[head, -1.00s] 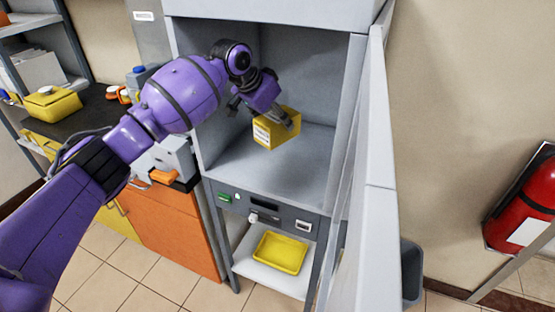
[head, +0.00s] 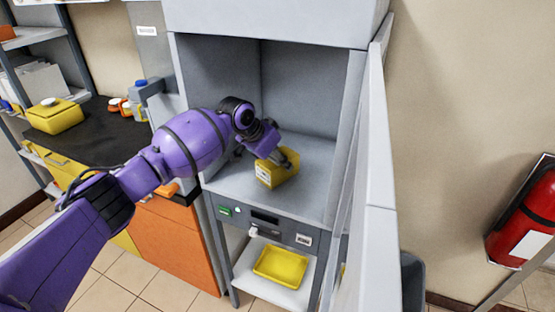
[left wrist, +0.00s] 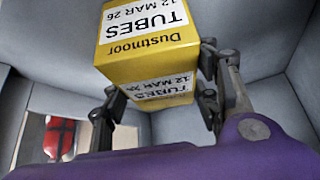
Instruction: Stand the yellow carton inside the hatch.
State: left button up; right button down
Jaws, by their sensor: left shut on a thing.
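The yellow carton (head: 278,170) is inside the open grey hatch (head: 310,190), just above or on its floor; I cannot tell if it touches. My left gripper (head: 277,157) reaches in from the left and is shut on the carton from above. In the left wrist view the carton (left wrist: 150,50) sits between the two fingers (left wrist: 158,108), with white labels reading TUBES and 12 MAR 26. The carton looks a little tilted in the head view. My right gripper is not in view.
The hatch's door (head: 370,200) stands open at the right. A yellow tray (head: 281,266) lies on the shelf below. A dark counter (head: 100,137) with a yellow box (head: 54,115) is at the left. A red extinguisher (head: 525,215) hangs on the right wall.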

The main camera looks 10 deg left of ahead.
pick_arm(q)
jog(key=o, duration=1.3)
jog(key=shift+f, duration=0.1)
jog(key=shift+s+a+r, duration=0.1)
jog(key=shift+s+r, duration=0.05)
jog(key=shift+r, duration=0.4)
jog(key=p+v, duration=0.1)
jog(key=v, duration=1)
jog(key=shift+s, duration=0.1)
